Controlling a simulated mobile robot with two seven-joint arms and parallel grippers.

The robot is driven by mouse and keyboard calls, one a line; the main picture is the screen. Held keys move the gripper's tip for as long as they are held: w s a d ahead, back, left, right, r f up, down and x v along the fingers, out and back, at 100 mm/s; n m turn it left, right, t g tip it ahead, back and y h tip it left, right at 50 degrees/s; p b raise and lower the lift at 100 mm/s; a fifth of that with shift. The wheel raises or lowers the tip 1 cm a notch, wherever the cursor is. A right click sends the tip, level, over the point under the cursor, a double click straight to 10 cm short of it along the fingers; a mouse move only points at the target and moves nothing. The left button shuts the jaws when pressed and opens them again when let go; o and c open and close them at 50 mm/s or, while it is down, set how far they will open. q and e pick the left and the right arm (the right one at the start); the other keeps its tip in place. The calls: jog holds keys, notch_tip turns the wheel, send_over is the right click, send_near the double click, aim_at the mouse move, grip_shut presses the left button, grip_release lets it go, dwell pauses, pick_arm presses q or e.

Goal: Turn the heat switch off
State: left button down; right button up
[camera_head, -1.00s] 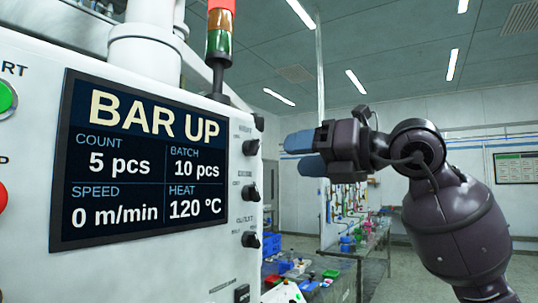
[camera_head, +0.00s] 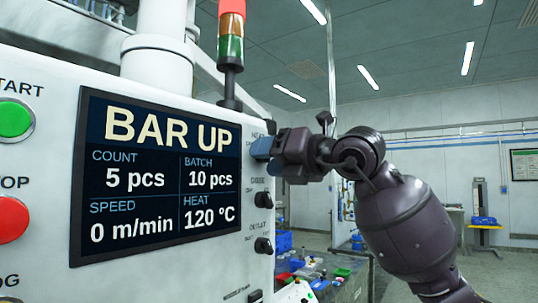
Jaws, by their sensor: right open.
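The heat switch is the top one in a column of dark knobs on the right edge of the white machine panel (camera_head: 40,175). Its small label (camera_head: 259,136) shows, but the knob itself is hidden behind my right gripper (camera_head: 267,159). My right gripper has blue fingertips, reaches in from the right and is open at the heat switch. I cannot tell whether the fingers touch the knob or straddle it. The display (camera_head: 155,175) reads HEAT 120 °C. My left gripper is not in view.
Two lower knobs, the middle one (camera_head: 264,200) and the outlet knob (camera_head: 263,246), sit below my right gripper. A green start button (camera_head: 14,118) and red stop button (camera_head: 10,219) are at the left. A signal tower (camera_head: 231,45) stands above. A cluttered bench (camera_head: 345,285) stands behind.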

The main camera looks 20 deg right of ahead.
jog(key=shift+w+a, duration=0.1)
jog(key=c, duration=0.8)
